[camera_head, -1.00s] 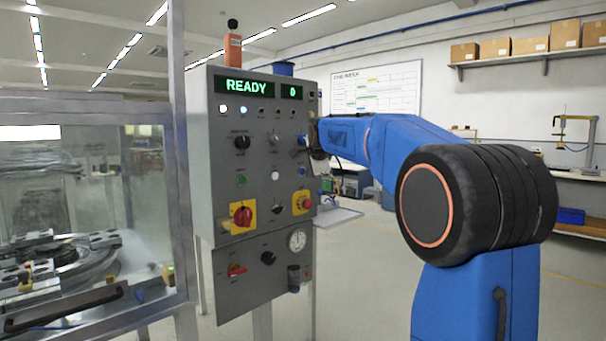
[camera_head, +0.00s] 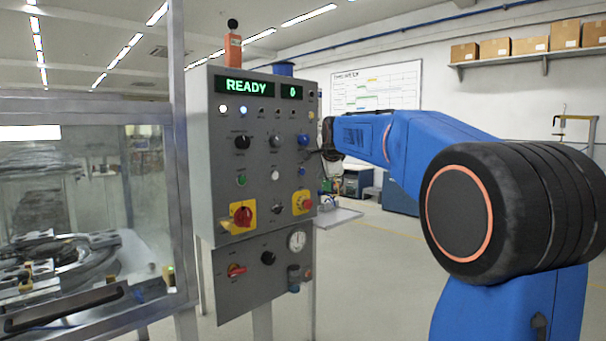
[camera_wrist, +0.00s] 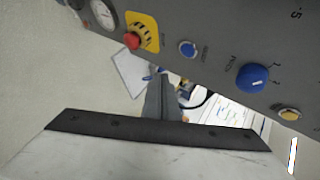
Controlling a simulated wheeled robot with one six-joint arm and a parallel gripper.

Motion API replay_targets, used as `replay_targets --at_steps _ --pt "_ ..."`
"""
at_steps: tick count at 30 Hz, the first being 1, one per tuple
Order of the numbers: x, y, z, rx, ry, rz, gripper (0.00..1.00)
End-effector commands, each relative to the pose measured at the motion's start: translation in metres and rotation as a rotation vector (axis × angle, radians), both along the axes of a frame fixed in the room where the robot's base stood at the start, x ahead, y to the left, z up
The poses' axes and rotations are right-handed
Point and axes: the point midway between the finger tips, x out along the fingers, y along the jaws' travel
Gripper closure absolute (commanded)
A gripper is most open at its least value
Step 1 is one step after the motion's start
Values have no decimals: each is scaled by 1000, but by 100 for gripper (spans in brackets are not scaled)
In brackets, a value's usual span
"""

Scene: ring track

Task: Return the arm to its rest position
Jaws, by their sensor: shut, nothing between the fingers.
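My blue arm (camera_head: 430,150) reaches in from the right in the head view. Its dark gripper (camera_head: 314,154) is close to the right edge of the grey control panel (camera_head: 225,170), level with the upper knobs. Whether it touches the panel cannot be told from here. In the wrist view my gripper (camera_wrist: 162,98) shows as narrow grey fingers, shut and empty. The panel (camera_wrist: 215,30) runs tilted across the top of that view, with a blue knob (camera_wrist: 252,77), a blue button (camera_wrist: 187,48) and a red stop button (camera_wrist: 132,41) on yellow.
The panel display (camera_head: 247,87) reads READY and 0. A glazed machine enclosure (camera_head: 90,210) stands at the left. A whiteboard (camera_head: 390,90) and boxes (camera_head: 530,46) are far back.

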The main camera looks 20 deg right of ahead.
Motion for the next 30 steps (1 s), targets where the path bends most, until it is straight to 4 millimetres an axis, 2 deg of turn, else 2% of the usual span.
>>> replay_targets --at_steps 22,26,30 --pt "-3 2 -1 -7 5 7 100" --pt "-25 16 -10 -53 43 55 100" --pt "-74 45 -35 -158 128 168 100"
